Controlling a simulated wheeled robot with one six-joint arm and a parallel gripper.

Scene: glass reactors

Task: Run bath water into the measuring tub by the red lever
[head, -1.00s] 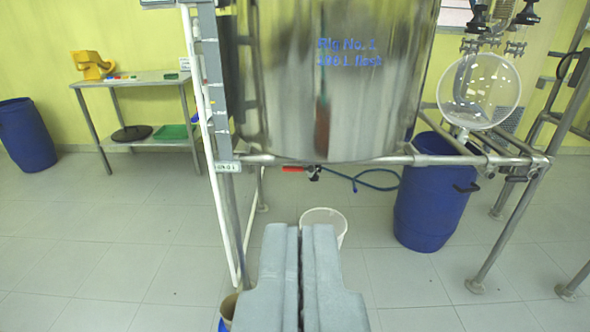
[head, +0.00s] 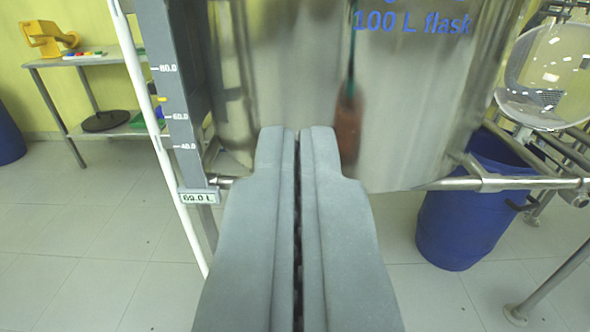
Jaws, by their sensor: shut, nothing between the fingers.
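The shiny steel bath vessel (head: 420,130) fills the upper middle, with blue lettering ending in "100 L flask". My gripper (head: 297,132) is shut and empty. It points forward, and its tips overlap the lower part of the vessel in the picture; I cannot tell whether they touch it. The red lever and the white measuring tub are not visible now; my gripper covers the area under the vessel.
A steel frame rail (head: 500,183) runs under the vessel at right, above a blue drum (head: 460,225). A glass flask (head: 545,80) hangs at upper right. A white pipe (head: 160,150) runs down beside the scale. A side table (head: 95,60) stands back left. Floor at left is clear.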

